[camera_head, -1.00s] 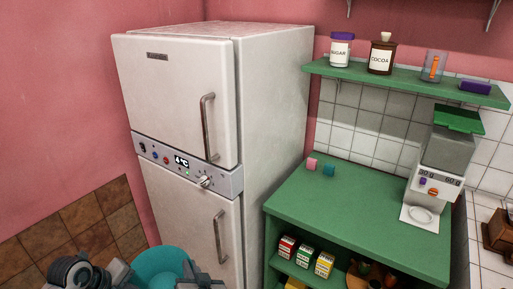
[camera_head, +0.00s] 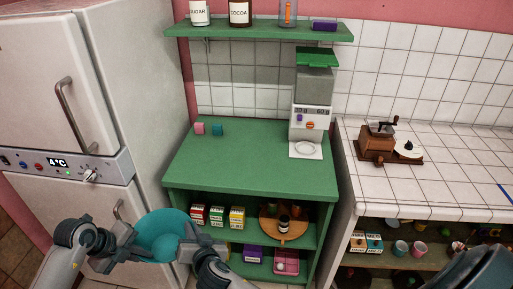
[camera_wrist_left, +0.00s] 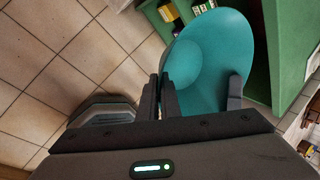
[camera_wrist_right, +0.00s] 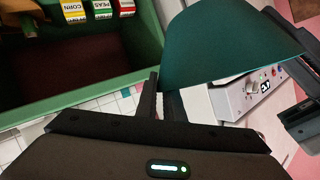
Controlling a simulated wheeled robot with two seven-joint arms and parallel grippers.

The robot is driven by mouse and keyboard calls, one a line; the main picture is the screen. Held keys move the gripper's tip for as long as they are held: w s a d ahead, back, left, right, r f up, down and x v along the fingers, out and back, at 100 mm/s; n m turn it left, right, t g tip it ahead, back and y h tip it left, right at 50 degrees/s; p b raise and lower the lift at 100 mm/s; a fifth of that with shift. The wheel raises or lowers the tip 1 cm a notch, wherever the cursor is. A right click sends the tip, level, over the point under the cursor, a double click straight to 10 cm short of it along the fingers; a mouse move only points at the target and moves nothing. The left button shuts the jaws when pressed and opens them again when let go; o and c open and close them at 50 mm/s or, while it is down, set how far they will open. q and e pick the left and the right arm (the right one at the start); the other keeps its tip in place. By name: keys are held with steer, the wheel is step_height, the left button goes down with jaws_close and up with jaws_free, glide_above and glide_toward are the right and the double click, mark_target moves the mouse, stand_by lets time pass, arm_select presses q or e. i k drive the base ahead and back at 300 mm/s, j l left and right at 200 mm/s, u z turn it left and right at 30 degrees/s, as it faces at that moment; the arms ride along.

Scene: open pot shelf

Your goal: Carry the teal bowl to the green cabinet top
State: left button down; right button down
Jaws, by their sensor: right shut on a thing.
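The teal bowl (camera_head: 158,228) is held in the air at the lower left of the head view, in front of the green cabinet and below the level of its top. My left gripper (camera_head: 128,246) is shut on its left rim; the fingers pinch the rim in the left wrist view (camera_wrist_left: 163,95). My right gripper (camera_head: 194,238) is shut on its right rim, which also shows in the right wrist view (camera_wrist_right: 160,100). The bowl is tilted towards the head camera and looks empty. The green cabinet top (camera_head: 250,165) is mostly bare.
The fridge (camera_head: 85,90) is close on the left. A green shelf (camera_head: 260,31) hangs above. The top's middle and front are clear.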

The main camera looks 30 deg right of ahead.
mark_target(242, 162)
steer(key=j+z, duration=0.15)
steer(key=z, duration=0.65)
